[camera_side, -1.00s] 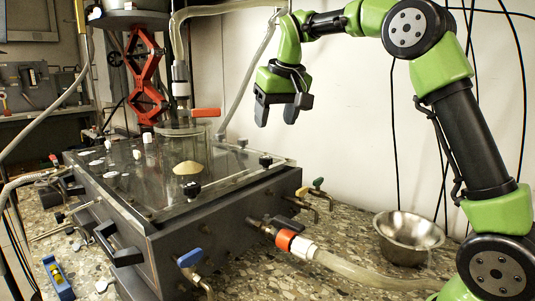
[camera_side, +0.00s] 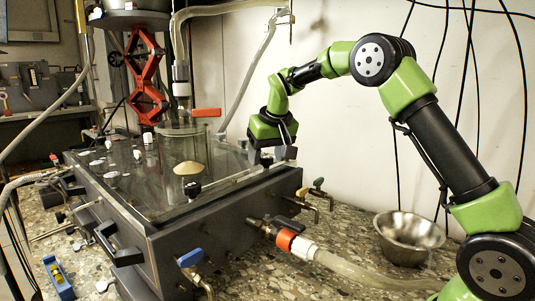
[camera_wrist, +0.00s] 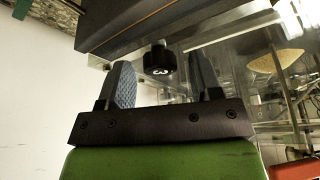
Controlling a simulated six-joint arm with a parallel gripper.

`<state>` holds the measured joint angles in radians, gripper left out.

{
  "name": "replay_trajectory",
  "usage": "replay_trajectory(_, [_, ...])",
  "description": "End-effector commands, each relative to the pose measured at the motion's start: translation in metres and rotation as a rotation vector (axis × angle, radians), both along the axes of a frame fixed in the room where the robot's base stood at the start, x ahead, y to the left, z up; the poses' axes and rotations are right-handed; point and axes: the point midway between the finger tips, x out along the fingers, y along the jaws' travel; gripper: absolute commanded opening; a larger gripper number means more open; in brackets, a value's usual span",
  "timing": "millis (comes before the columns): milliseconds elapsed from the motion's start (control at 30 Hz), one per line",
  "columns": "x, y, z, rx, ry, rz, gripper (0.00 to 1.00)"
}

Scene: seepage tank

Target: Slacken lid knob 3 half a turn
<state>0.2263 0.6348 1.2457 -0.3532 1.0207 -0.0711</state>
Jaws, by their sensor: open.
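My gripper (camera_side: 272,155) is open at the far right edge of the tank lid (camera_side: 225,182), its fingers pointing down. In the wrist view a black round lid knob (camera_wrist: 158,60) with a pale mark on its face shows between the two spread fingers, seemingly clear of both. In the side view this knob is largely hidden by the fingers. Another black lid knob (camera_side: 193,189) stands at the near edge of the lid, beyond my gripper's reach.
A clear cylinder with a sand cone (camera_side: 188,168) stands at the lid, left of my gripper. A red-handled valve (camera_side: 206,113) is above it. A steel bowl (camera_side: 409,236) stands on the bench.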

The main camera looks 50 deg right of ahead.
Motion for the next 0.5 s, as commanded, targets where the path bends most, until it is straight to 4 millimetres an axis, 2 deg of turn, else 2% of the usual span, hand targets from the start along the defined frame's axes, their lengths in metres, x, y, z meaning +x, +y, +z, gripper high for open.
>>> replay_trajectory(67, [-0.0001,0.0,0.0002,0.0,0.0,0.0,0.59])
replay_trajectory(200, [-0.0001,0.0002,0.0004,0.0,0.0,0.0,0.27])
replay_trajectory(267, [0.0,0.0001,0.0004,0.0,0.0,0.0,0.13])
replay_trajectory(300, [-0.0001,0.0001,0.0005,0.0,0.0,0.0,0.09])
replay_trajectory(500, [-0.0002,0.0,0.0006,0.0,0.0,0.011,0.09])
